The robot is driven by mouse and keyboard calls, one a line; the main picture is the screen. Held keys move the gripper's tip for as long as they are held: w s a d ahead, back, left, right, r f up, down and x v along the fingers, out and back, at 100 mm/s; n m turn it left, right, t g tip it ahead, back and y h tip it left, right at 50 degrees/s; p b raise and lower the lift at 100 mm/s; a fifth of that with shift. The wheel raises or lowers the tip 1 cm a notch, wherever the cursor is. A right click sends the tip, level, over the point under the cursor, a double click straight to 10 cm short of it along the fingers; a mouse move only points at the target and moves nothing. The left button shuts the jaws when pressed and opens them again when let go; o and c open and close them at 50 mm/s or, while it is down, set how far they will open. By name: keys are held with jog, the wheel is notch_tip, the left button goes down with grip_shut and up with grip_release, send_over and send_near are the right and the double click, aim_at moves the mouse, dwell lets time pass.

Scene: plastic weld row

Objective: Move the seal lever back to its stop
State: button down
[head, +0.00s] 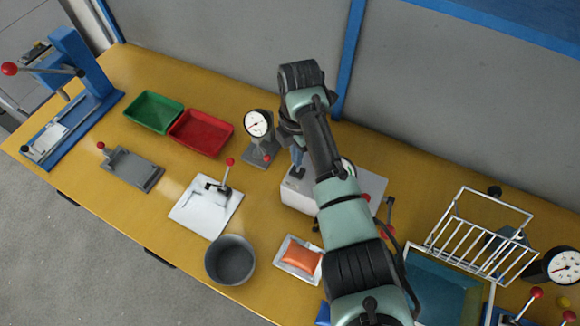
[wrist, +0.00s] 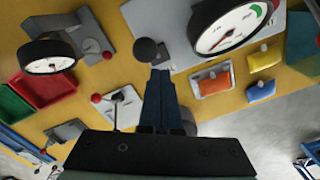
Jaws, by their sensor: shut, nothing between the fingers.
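My gripper (head: 297,170) is over the left end of a white box-shaped machine (head: 301,196), largely hidden by my arm in the head view. In the wrist view its blue fingers (wrist: 160,73) are together and hold nothing. A dark round knob (wrist: 148,50) shows just beyond the fingertips, against the pale machine (wrist: 184,50); I cannot tell whether they touch. I cannot tell for sure whether this knob belongs to the seal lever. A large dial gauge (wrist: 232,20) is on the machine, right of the fingers. Whether a lever is at its stop cannot be seen.
A gauge on a grey stand (head: 258,124) is close left of my gripper. A white plate with a red-knobbed lever (head: 206,212), a grey pot (head: 230,260) and an orange pouch (head: 301,256) lie in front. A wire rack (head: 480,235) and blue tank (head: 445,290) are right.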

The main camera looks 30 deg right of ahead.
jog(key=shift+s+a+r, duration=0.1)
jog(key=shift+s+a+p, duration=0.35)
jog(key=shift+a+p, duration=0.15)
jog(key=shift+p, duration=0.45)
notch_tip(320, 180, up, 7)
jog(key=p, duration=0.6)
jog(key=shift+p, duration=0.3)
